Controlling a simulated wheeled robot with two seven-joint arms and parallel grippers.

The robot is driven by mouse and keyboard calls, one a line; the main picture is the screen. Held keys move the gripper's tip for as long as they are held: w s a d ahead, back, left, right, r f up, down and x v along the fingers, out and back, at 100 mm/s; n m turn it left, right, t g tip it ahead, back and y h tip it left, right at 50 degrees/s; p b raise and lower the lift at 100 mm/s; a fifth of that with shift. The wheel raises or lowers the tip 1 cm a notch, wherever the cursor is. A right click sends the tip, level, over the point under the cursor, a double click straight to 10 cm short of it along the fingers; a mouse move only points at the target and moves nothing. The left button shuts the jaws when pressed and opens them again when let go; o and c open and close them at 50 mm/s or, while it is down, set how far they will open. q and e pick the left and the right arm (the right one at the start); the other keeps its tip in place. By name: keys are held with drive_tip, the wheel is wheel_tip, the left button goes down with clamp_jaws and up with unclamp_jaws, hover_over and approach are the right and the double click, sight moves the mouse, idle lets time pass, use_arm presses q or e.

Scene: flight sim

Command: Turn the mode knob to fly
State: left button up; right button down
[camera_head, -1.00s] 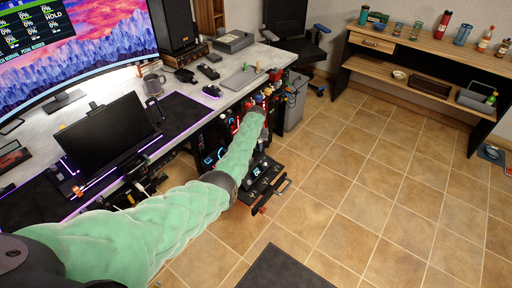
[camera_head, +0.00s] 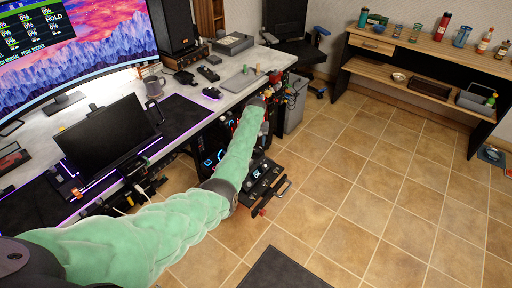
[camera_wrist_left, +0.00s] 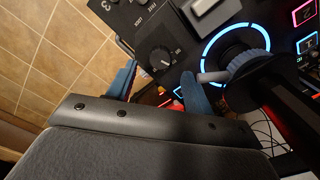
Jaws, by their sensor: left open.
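In the left wrist view a round black knob (camera_wrist_left: 161,57) with a ring of small white markings sits on a dark panel (camera_wrist_left: 125,18). I take it for the mode knob; its label and setting are too small to read. My left gripper (camera_wrist_left: 159,71) is open, with one blue fingertip on each side of the knob in the picture. The fingers look apart from the knob, and I cannot tell how deep they reach. In the head view my green-sleeved left arm reaches to the desk's right end, where the gripper is small and hard to make out. My right gripper is not in view.
Right of the knob are a glowing blue ring (camera_wrist_left: 207,55) and a ridged grey dial (camera_wrist_left: 249,65) with a pale rod close to the right finger. In the head view, a black control unit (camera_head: 262,183) juts out below my arm. Tiled floor (camera_head: 370,190) is open to the right.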

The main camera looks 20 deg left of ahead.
use_arm(q)
wheel_tip(320, 180, up, 2)
drive_tip(key=shift+r, duration=0.35)
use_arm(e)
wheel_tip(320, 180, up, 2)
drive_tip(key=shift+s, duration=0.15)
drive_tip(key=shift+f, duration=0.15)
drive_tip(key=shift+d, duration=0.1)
